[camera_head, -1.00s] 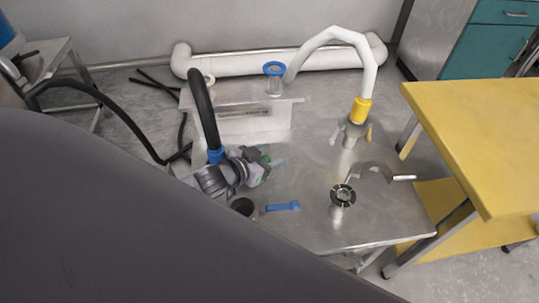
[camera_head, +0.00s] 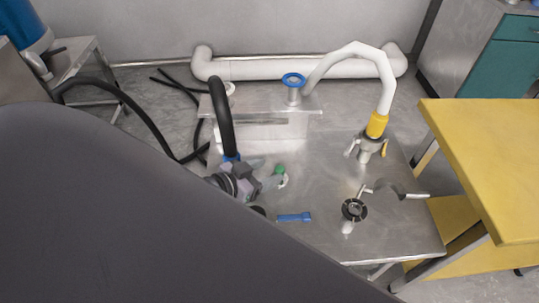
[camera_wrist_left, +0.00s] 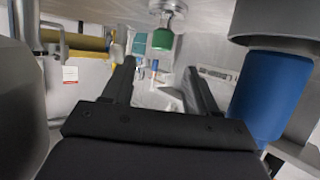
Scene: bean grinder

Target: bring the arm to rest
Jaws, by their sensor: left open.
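My left gripper (camera_head: 262,183) is over the left part of the steel table (camera_head: 318,238), beside the lower end of the black hose (camera_head: 222,115). In the left wrist view its two black fingers (camera_wrist_left: 162,88) stand wide apart with nothing clamped between them. Beyond them a green-capped piece (camera_wrist_left: 163,40) shows at the top and a blue cylinder (camera_wrist_left: 268,95) at the right. The green cap (camera_head: 279,170) also shows close to the gripper in the head view. Most of the left arm is hidden behind a large dark grey shape. My right gripper is not in view.
A blue-handled tool (camera_head: 294,217) lies on the table. A round black-rimmed fitting (camera_head: 354,210) and a white hose with a yellow collar (camera_head: 376,125) stand farther right. A yellow table (camera_head: 490,150) is at the right. A dark grey shape fills the lower left.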

